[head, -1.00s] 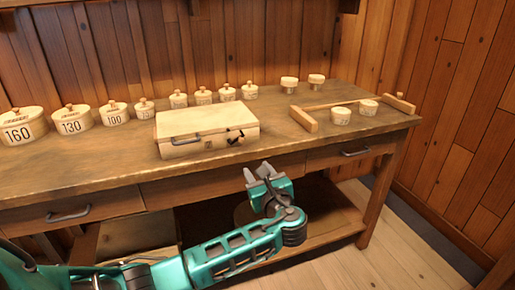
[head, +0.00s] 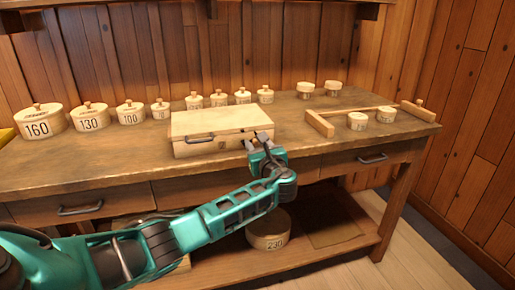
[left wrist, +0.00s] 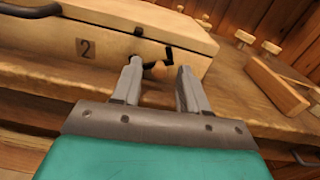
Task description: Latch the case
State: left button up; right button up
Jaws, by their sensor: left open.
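The pale wooden case (head: 200,147) sits on the workbench with its lid down. In the left wrist view its front (left wrist: 105,42) shows a "2" label and a dark handle (left wrist: 32,11). A dark latch with a round wooden knob (left wrist: 160,70) is on the right part of the case's front. Whether the latch is engaged I cannot tell. My left gripper (head: 254,146) is open at the case's front right corner. In the left wrist view its fingertips (left wrist: 158,72) stand on either side of the knob, with nothing clearly gripped. My right gripper is out of view.
Numbered lidded pots (head: 89,117) stand in a row behind and left of the case. A wooden rail frame (head: 320,124) with two small pots (head: 357,121) lies to the right. Drawers with handles (head: 373,159) line the bench front. A "230" pot (head: 268,232) is on the lower shelf.

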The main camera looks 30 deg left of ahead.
pick_arm(q)
jog(key=shift+w+a, duration=0.15)
jog(key=shift+a, duration=0.05)
grip_shut()
dwell(0.3)
